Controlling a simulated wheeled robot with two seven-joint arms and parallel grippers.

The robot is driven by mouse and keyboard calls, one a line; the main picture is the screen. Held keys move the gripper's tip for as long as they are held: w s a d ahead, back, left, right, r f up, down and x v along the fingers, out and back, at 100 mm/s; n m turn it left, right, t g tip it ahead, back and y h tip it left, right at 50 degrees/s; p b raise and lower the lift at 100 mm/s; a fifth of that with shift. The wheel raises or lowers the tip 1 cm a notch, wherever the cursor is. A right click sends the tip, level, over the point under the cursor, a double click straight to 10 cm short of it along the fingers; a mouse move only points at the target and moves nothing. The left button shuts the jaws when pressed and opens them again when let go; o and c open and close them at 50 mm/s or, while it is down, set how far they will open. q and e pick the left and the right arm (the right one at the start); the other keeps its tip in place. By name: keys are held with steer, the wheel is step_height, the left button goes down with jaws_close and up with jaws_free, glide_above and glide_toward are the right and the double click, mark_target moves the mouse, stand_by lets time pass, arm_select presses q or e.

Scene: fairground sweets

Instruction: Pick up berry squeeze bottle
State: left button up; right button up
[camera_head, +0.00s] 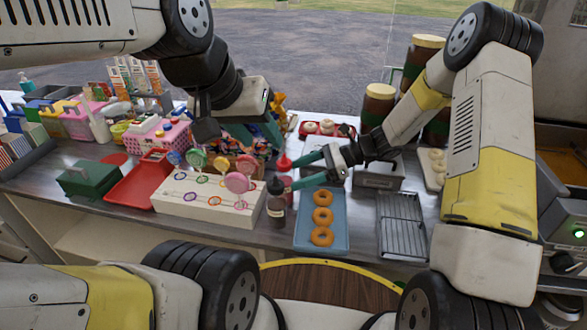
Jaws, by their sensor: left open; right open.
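The berry squeeze bottle appears to be the red bottle (284,163) with a pointed tip, standing behind a dark brown squeeze bottle (277,208) that hides its lower part. My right gripper (292,174) is open, its teal fingers pointing left with their tips right at the red bottle. I cannot tell whether they touch it. My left gripper (258,143) is open and higher up, pointing down over the wrapped sweets behind the lollipop stand. Nothing shows between its fingers.
A white lollipop stand (205,205) is left of the bottles. A blue tray (335,236) with 3 doughnuts lies in front of the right gripper. A wire rack (401,225) stands to its right. A red tray (128,190) and green box (88,181) are further left.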

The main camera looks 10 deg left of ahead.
mark_target(285, 178)
steer(key=x, duration=0.4)
steer(key=shift+s+a+f, duration=0.1)
steer(key=shift+a+f, duration=0.15)
steer(key=shift+a, duration=0.1)
steer(key=c, duration=1)
steer(key=shift+o, duration=0.2)
steer(key=shift+r, duration=0.15)
step_height(285, 178, up, 10)
steer(key=shift+f, duration=0.1)
steer(key=shift+o, duration=0.2)
